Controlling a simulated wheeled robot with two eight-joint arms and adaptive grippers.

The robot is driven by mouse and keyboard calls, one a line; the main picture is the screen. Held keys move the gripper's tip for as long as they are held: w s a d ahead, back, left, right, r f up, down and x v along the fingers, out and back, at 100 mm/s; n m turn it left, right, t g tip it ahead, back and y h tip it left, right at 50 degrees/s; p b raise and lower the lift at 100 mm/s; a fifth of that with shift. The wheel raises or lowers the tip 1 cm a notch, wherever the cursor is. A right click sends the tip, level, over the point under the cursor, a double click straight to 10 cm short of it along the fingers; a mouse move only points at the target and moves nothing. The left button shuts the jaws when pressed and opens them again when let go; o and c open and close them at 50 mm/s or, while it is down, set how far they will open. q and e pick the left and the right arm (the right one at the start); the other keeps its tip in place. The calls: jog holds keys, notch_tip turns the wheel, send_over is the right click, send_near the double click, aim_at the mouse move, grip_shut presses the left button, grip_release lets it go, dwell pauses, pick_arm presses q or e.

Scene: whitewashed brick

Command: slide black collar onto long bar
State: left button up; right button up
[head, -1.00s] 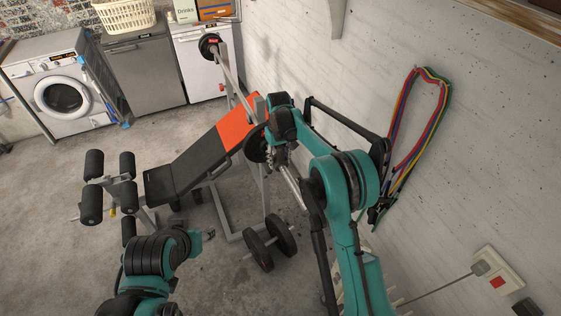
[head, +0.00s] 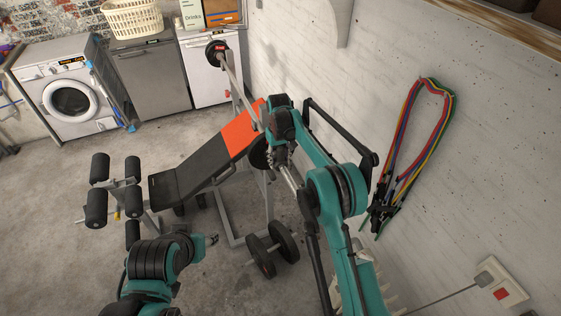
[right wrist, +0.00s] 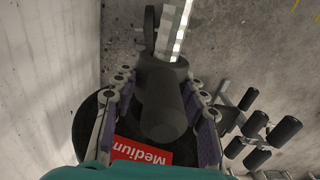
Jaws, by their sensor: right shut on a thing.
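My right gripper (head: 276,158) is at the near end of the long bar, close to the near weight plate (head: 259,154). The bar also shows in the head view (head: 231,75), resting across the rack. My left gripper (head: 206,242) is low over the floor, its jaws unclear.
A weight bench (head: 190,178) with an orange pad top stands left of the rack. A dumbbell (head: 272,251) lies on the floor below. The white wall (head: 400,60) with hanging resistance bands (head: 413,150) is close on the right.

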jog(key=shift+w+a+p, duration=0.25)
jog(key=shift+w, duration=0.4)
jog(key=shift+w+a+p, duration=0.2)
jog(key=shift+w+p, duration=0.05)
jog(key=shift+w, duration=0.35)
jog(key=o, duration=1.5)
notch_tip(320, 180, up, 12)
